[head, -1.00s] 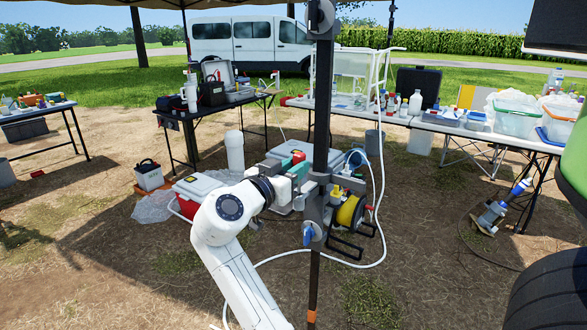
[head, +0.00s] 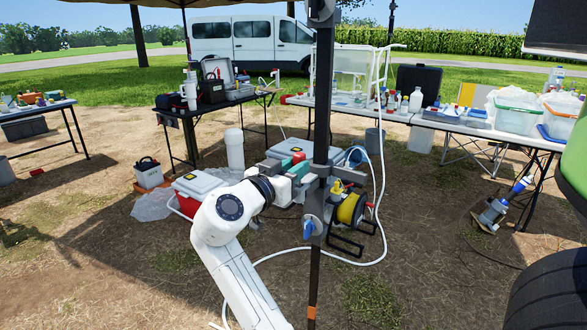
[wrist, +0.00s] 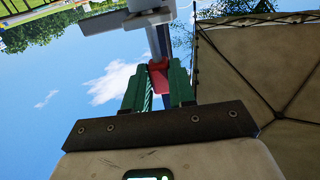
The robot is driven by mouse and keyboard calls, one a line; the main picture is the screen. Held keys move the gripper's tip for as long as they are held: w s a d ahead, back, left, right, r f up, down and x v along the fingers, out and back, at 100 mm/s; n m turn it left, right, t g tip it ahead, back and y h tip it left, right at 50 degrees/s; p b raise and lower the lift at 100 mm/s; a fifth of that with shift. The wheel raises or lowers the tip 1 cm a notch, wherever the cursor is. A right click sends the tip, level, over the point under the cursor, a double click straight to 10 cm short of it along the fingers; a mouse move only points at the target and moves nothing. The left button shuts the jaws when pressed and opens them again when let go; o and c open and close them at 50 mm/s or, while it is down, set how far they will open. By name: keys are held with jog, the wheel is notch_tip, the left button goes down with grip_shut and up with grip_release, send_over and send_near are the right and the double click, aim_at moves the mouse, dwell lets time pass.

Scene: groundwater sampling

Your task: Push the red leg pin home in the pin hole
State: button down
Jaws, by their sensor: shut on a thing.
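My gripper (wrist: 158,88) has green fingers and is shut on the red leg pin (wrist: 158,76), which shows between the fingertips in the wrist view. The pin hole is hidden, and I cannot tell how deep the pin sits. In the head view, my gripper (head: 302,174) is beside the dark upright post (head: 320,120), at a grey bracket (head: 320,184). The pin itself is not clear there.
A yellow hose reel (head: 350,209) stands just right of the post, with a white hose (head: 381,190) looping around it. Blue-handled fitting (head: 308,229) sits low on the post. Coolers (head: 197,184) stand behind my arm. Loaded tables line the back. The front ground is open.

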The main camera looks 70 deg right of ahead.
jog(key=shift+f+b, duration=1.85)
jog(key=shift+f, duration=0.1)
jog(key=c, duration=0.9)
grip_release()
jog(key=shift+o, duration=0.2)
jog(key=v, duration=1.1)
jog(key=shift+d, duration=0.1)
jog(key=s+a+f+n+t+y+p, duration=0.2)
jog(key=f+n+t+y+p, duration=0.15)
jog(key=f+n, duration=0.4)
jog(key=s+a+f+n+t+y+p, duration=0.25)
jog(key=f+n+y, duration=0.25)
jog(key=f, duration=0.6)
jog(key=s+a+f+n+y+p, duration=0.2)
jog(key=s+a+f+n+y, duration=0.2)
jog(key=a, duration=0.3)
jog(key=s+a+f+n+g+y+p, duration=0.1)
jog(key=s+a+f+n+y+p, duration=0.1)
jog(key=s+a+f+n+y, duration=0.2)
jog(key=s+a+f+y, duration=0.1)
jog(key=s+a, duration=0.1)
jog(key=a, duration=0.1)
jog(key=shift+s+a+p, duration=0.15)
jog(key=shift+a+p, duration=0.25)
